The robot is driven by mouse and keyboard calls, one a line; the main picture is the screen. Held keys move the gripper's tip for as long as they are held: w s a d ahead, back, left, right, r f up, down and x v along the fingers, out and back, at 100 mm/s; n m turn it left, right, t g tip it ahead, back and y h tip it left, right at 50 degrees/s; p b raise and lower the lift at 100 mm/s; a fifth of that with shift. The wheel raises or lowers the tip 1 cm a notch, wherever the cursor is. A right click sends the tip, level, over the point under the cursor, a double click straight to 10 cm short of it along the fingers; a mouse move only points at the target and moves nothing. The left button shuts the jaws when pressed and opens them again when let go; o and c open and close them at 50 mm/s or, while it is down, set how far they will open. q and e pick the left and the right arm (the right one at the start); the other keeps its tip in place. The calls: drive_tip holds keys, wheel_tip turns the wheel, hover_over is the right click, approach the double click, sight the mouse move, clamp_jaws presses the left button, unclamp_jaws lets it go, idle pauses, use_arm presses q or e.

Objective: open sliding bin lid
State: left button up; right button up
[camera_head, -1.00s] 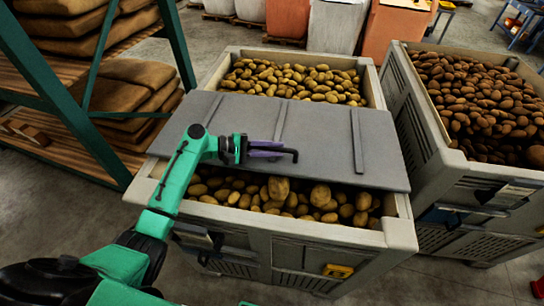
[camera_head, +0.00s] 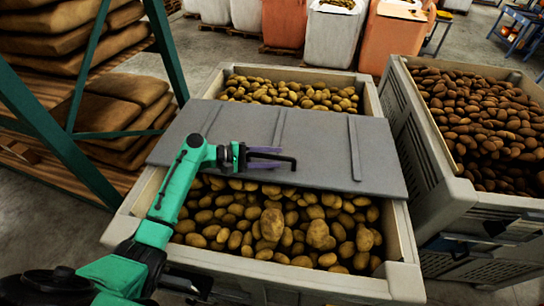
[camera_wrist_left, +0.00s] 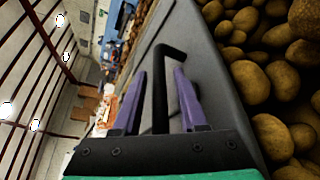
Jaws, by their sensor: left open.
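The grey sliding lid (camera_head: 320,145) lies across the middle of the potato bin (camera_head: 400,270), with potatoes showing in front of it and behind it. A dark bent handle (camera_head: 289,160) stands at the lid's front edge. My left gripper (camera_head: 280,157) is open at the handle. In the left wrist view, the handle (camera_wrist_left: 160,95) stands between the two purple fingers of the gripper (camera_wrist_left: 156,100), with a gap on each side. The lid (camera_wrist_left: 208,80) also shows there beside the potatoes. My right gripper is not in view.
A second bin (camera_head: 430,185) full of brown potatoes stands close on the right. A green-framed shelf (camera_head: 60,135) with stacked sacks stands on the left. White and orange sacks (camera_head: 335,30) stand at the back.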

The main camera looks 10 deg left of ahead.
use_arm(q)
drive_tip(key=shift+s+a, duration=0.1)
drive_tip(key=shift+s+a, duration=0.15)
drive_tip(key=shift+a, duration=0.2)
drive_tip(key=b+v, duration=0.3)
drive_tip(key=v, duration=1)
drive_tip(key=shift+a+r+b, duration=0.2)
drive_tip(key=shift+a+b, duration=0.1)
drive_tip(key=shift+b, duration=0.1)
drive_tip(key=shift+s, duration=0.15)
